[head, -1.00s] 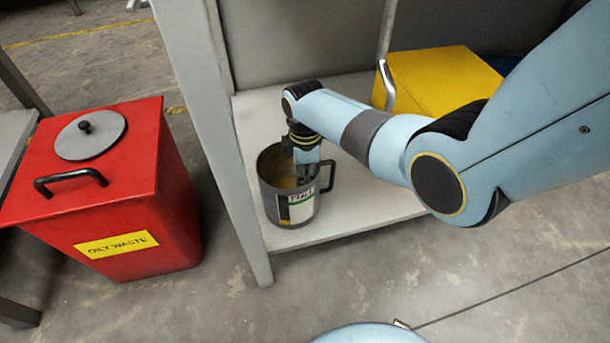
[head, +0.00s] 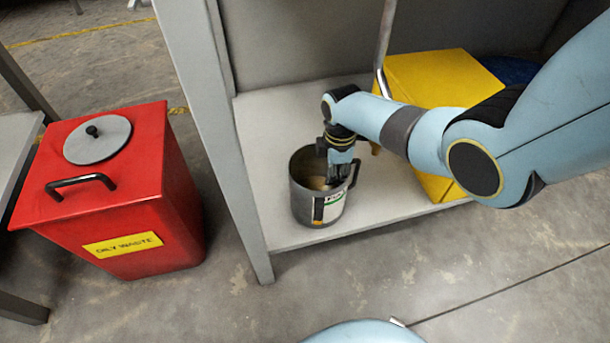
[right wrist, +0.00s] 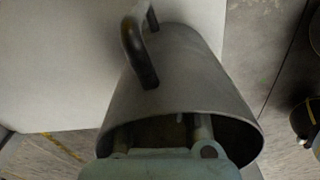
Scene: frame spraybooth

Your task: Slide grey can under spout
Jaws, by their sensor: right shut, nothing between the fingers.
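The grey can (head: 304,203) stands upright on the white shelf (head: 268,140), its label facing the front and its handle on the right. My right gripper (head: 338,178) is shut and empty, pointing down with its fingertips inside the can's mouth. The right wrist view also shows the can (right wrist: 180,85), with the fingers entering its opening. I cannot tell whether they touch the inner wall. A small brownish piece (head: 375,148) by the yellow box, just right of the can, may be the spout; my arm partly hides it. My left gripper is not in view.
The shelf's grey leg (head: 215,130) is left of the can. A red oily waste bin (head: 120,200) stands on the floor at left.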

